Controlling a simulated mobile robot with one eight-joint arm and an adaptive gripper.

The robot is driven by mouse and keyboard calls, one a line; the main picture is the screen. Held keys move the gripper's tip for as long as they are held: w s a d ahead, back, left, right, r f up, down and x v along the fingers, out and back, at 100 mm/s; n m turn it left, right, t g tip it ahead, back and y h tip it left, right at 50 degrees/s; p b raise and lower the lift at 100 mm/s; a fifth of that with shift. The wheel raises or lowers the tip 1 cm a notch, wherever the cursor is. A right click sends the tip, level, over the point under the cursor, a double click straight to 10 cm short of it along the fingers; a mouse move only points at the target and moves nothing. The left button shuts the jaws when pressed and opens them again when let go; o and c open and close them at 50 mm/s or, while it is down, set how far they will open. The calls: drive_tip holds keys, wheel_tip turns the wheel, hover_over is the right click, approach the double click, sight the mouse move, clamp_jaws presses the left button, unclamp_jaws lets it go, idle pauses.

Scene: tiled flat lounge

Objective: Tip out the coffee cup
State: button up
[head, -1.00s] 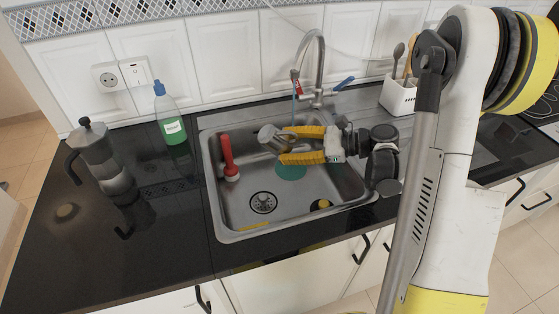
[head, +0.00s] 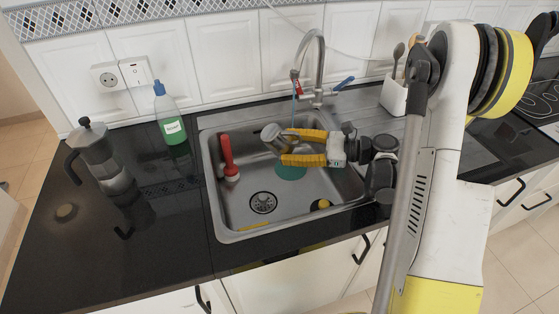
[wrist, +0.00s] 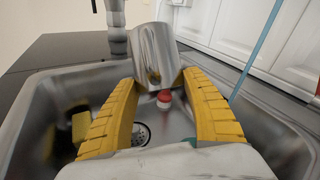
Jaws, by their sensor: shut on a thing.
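A shiny metal cup (head: 275,139) is held above the sink (head: 237,206), tilted over to the left. It also shows in the wrist view (wrist: 155,48), leaning between the fingertips. My gripper (head: 289,147) is shut on the cup with its two yellow fingers, one on each side. The fingers also show in the wrist view. The inside of the cup is hard to make out, so I cannot tell what it holds.
The tap (head: 318,72) stands behind the sink, a thin blue streak below its spout. A red-handled brush (head: 228,153) and a teal round thing (head: 291,173) are in the sink. A moka pot (head: 97,158) and green soap bottle (head: 172,122) stand left.

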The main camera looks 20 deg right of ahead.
drive_tip(key=shift+y, duration=0.3)
idle(0.9)
drive_tip(key=h, duration=0.1)
drive_tip(key=a+r+n+g+h, duration=0.1)
drive_tip(key=h, duration=0.1)
drive_tip(key=shift+s, duration=0.1)
drive_tip(key=shift+h, duration=0.3)
